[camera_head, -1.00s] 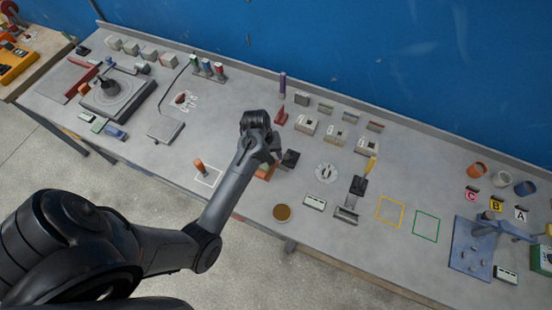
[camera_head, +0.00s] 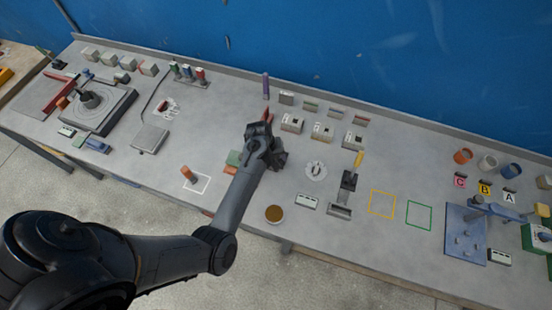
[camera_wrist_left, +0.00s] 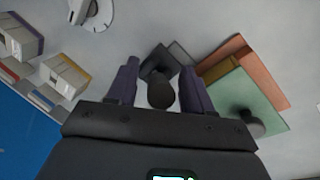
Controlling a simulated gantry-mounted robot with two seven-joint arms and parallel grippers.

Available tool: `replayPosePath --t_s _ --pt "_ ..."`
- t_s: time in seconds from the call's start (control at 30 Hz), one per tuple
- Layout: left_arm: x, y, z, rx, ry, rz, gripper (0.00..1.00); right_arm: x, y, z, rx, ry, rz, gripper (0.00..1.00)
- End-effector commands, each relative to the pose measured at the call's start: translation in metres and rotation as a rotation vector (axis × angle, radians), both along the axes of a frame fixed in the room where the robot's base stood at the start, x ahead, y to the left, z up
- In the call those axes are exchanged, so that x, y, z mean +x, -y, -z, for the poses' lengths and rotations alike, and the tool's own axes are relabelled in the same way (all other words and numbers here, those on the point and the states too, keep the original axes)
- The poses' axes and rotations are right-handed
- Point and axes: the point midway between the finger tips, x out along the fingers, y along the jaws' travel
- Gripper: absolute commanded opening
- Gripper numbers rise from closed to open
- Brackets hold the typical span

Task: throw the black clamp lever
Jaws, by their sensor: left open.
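A black part with a round knob end, which looks like the clamp lever (camera_wrist_left: 160,92), stands on a dark square base between my left gripper's fingers in the left wrist view. My left gripper (camera_wrist_left: 160,80) is open, with one purple-grey finger on each side of the knob; I see no clear contact. In the head view, my left gripper (camera_head: 266,152) is low over the bench, and the black part (camera_head: 281,160) is mostly hidden behind it. My right gripper is not in view.
Green and orange plates (camera_head: 236,160) lie close beside the gripper. A round white dial (camera_head: 316,170) and a black device with a yellow handle (camera_head: 348,182) stand to the right. Boxy white units (camera_head: 292,123) stand behind.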

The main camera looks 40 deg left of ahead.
Motion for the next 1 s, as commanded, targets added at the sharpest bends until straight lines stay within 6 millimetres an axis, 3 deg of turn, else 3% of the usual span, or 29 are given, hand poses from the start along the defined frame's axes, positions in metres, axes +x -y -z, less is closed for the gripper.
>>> replayPosePath --t_s 0.4,0.73,1.0 --pt "0.0014 0.0013 0.006 -0.001 0.001 0.0 0.51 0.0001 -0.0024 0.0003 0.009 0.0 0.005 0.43" --pt "0.0013 0.0014 0.0059 -0.001 0.001 0.0 0.0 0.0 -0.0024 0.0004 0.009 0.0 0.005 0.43" --pt "0.0013 0.0008 0.0054 -0.001 -0.001 -0.001 0.0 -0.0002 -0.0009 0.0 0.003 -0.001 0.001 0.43"
